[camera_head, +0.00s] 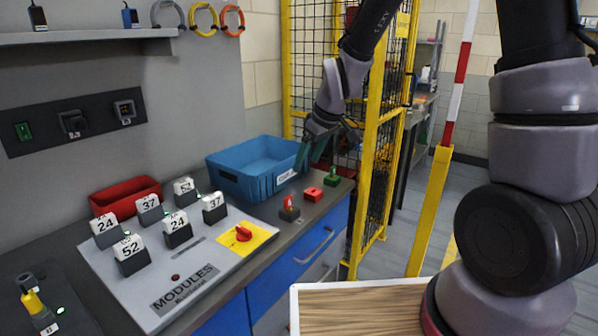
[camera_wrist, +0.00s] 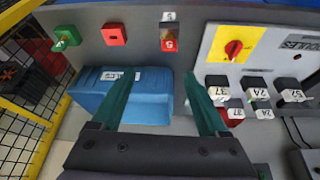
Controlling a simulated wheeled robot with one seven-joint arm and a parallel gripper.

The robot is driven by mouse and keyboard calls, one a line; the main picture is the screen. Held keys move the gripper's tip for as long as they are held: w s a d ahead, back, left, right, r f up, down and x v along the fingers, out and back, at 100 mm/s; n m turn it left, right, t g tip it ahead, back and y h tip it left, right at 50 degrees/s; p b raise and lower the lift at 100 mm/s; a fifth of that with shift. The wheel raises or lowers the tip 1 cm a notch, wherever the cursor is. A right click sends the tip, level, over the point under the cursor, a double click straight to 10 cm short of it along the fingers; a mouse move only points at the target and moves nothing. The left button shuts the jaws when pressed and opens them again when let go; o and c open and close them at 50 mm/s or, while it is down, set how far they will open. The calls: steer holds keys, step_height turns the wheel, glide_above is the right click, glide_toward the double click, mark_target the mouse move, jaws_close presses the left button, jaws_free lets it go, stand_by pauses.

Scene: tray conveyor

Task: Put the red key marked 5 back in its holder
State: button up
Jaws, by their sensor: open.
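The red key marked 5 (camera_head: 288,203) stands upright in a dark block at the counter's front edge; in the wrist view the key (camera_wrist: 169,44) shows its 5 at the top. A red block (camera_head: 313,194) with a small dark slot and no key in it sits beside it; it also shows in the wrist view (camera_wrist: 114,33). A green block with a green key (camera_head: 331,177) is farther along. My gripper (camera_head: 311,152) is open and empty, above the right end of the blue bin; its green fingers (camera_wrist: 160,74) are apart from the key in the wrist view.
The blue bin (camera_head: 232,182) stands behind the blocks. A modules panel (camera_head: 150,302) with numbered modules and a red knob (camera_head: 243,233) lies to the left. A red bin (camera_head: 103,204) is behind it. Yellow fencing (camera_head: 368,150) rises at the right.

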mark_target(288, 197)
steer(key=shift+n, duration=0.6)
steer(key=x, duration=0.5)
steer(key=s+x, duration=0.1)
steer(key=x, duration=0.3)
steer(key=a+x, duration=0.1)
steer(key=x, duration=0.4)
steer(key=shift+s+a+f, duration=0.1)
steer(key=shift+a+f, duration=0.1)
steer(key=shift+f, duration=0.15)
jaws_close()
steer(key=shift+r, duration=0.1)
steer(key=shift+r, duration=0.2)
steer(key=shift+r, duration=1.3)
steer(key=shift+a+r, duration=0.1)
steer(key=shift+r, duration=0.2)
steer(key=shift+a+r, duration=0.1)
steer(key=shift+r, duration=1.8)
